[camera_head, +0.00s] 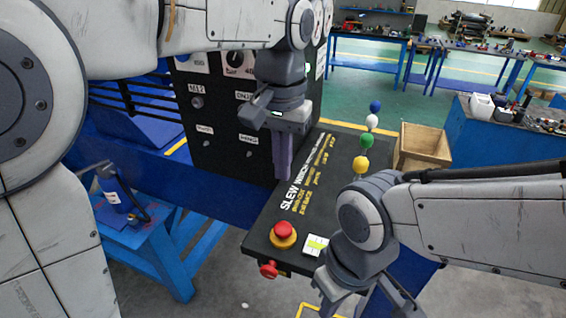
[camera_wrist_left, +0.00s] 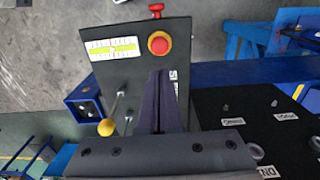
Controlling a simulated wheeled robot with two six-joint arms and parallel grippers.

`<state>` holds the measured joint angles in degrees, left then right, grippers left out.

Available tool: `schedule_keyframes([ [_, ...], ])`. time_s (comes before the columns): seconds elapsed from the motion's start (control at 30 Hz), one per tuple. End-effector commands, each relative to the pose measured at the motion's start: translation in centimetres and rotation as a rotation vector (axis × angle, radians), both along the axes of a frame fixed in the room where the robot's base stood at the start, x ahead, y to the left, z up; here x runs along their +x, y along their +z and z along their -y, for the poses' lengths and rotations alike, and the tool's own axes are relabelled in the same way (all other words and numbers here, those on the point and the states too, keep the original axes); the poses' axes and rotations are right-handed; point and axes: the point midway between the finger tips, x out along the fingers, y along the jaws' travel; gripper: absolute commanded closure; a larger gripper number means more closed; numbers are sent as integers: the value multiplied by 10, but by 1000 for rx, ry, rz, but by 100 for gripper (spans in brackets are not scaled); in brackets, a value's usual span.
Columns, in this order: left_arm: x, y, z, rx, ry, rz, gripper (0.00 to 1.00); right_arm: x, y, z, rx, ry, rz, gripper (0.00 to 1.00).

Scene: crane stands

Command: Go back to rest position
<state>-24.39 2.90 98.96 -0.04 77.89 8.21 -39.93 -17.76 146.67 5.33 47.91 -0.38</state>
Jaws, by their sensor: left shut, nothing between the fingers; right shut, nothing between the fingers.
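My left gripper (camera_head: 283,160) points down in front of the black gauge panel, above the left edge of the slew winch console (camera_head: 262,238). Its dark fingers are together and empty; they also show in the left wrist view (camera_wrist_left: 158,85) over the console. My right gripper (camera_head: 345,300) is at the bottom of the head view, by the console's near right corner. It is shut, and its fingertips are partly cut off by the frame. The console carries a red mushroom button (camera_head: 283,234) on a yellow base and several levers with coloured balls, such as the yellow ball (camera_head: 360,163).
The black panel (camera_head: 215,120) with dials and knobs stands behind my left gripper. A wooden crate (camera_head: 423,147) stands beyond the levers. A blue stand (camera_head: 150,245) with a blue bottle is at the left. Blue workbenches (camera_head: 370,48) line the back; green floor lies between.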

Motion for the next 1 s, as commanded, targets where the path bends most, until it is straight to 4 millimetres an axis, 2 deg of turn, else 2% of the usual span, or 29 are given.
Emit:
schedule_keyframes([
  [0.07, -2, -4, 1, -1, -5, 0, 100, 0, -3, 0, 0, 0, 0, 100],
  [0.17, -17, -27, 5, -8, -39, -2, 100, 0, -15, 0, 0, -1, 0, 100],
  [0.27, -47, -71, 11, -25, -105, -3, 100, 0, -37, 0, 0, -2, 0, 100],
  [0.4, -99, -141, 12, -54, -213, 2, 100, 0, -68, 0, 0, -5, 0, 100],
  [0.5, -133, -183, 7, -70, -276, 7, 100, 0, -85, 0, 0, -6, -1, 100],
  [0.6, -157, -212, 2, -81, -321, 11, 100, 0, -95, 0, 0, -8, -1, 100],
  [0.73, -173, -230, -4, -88, -350, 13, 100, 0, -100, 0, 0, -8, -1, 100],
  [1.0, -174, -231, -4, -88, -353, 13, 100, 0, -100, 0, 0, -8, -1, 100],
])
